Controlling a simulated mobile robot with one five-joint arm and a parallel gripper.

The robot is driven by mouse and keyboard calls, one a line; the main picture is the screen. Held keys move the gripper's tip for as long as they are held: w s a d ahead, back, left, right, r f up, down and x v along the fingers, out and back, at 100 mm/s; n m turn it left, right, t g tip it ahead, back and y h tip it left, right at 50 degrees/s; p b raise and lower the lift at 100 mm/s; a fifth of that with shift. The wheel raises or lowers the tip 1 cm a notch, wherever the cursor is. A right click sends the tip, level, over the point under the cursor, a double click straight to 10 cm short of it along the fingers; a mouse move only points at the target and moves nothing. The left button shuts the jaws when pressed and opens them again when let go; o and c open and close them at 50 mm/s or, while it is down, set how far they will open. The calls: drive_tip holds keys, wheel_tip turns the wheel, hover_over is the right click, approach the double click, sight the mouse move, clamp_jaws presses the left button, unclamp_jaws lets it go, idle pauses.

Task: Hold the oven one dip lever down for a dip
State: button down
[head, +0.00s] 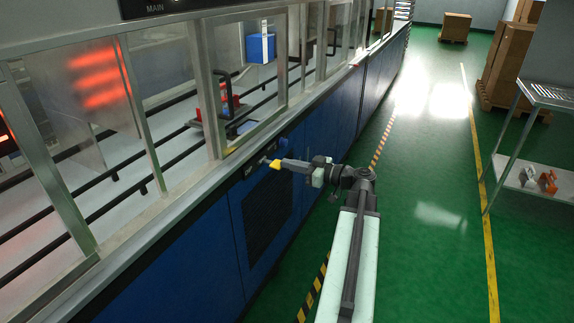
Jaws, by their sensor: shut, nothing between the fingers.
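A small lever with a yellow end (274,165) and a pale stem sticks out from the top of the blue cabinet front; I take it for the oven one dip lever, though no label is readable. My gripper (284,163) is shut and empty, reaching left from my arm. Its tip is at the yellow end and appears to meet it, but I cannot tell whether it touches or presses from above. The lever's exact tilt is too small to tell.
Behind the framed glass, a red fixture (212,104) sits by dark rails, and a blue box (261,47) is farther back. An orange glow (98,80) shows at left. A metal shelf (535,172) stands right. The green aisle (425,160) is clear.

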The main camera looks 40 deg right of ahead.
drive_tip(key=f+b+v, duration=0.1)
drive_tip(key=b+v, duration=0.2)
drive_tip(key=v, duration=0.7)
drive_tip(key=shift+s+f, duration=0.2)
drive_tip(key=shift+f, duration=0.15)
